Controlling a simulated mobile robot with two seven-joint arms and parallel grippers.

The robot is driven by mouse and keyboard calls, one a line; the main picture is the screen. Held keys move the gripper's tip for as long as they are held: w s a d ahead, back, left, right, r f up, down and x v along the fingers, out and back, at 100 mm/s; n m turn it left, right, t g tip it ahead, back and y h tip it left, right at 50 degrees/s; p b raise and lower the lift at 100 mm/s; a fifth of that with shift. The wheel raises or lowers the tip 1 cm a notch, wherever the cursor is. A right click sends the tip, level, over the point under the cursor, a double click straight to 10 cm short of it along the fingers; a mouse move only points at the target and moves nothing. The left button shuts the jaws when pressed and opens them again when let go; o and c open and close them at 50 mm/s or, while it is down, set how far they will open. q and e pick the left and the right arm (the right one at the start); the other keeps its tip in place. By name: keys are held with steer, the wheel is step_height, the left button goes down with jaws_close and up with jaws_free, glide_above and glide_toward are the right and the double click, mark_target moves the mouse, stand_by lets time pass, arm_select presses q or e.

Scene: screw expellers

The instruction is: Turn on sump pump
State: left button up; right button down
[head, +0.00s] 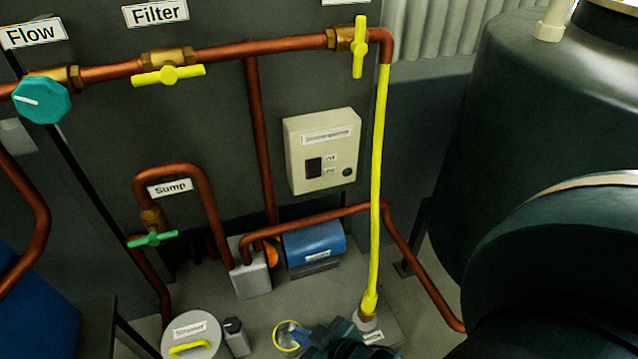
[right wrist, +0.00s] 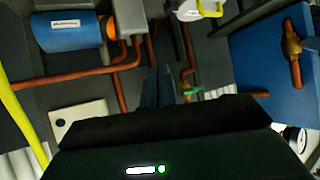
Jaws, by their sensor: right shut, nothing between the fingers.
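A cream control box (head: 322,150) hangs on the dark wall. It has a black rocker switch (head: 314,168), small labels beside it and a round black button; its title label is too blurred to read. A blue motor (head: 314,244) with a pump block (head: 250,268) sits on the floor below. In the right wrist view the motor (right wrist: 68,28) and the box (right wrist: 82,118) show upside down. My right gripper (head: 322,340) is shut and empty at the bottom of the head view, low in front of the motor and apart from the box. My left gripper is out of view.
A yellow hose (head: 377,190) runs down right of the box. A copper pipe crosses below it. A "Sump" label (head: 170,187) and a green valve (head: 152,239) are at left. A lidded strainer (head: 190,335) stands on the floor. A large dark tank (head: 500,120) stands at right.

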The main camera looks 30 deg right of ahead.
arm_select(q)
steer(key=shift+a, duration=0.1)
arm_select(e)
steer(key=shift+s+a, duration=0.1)
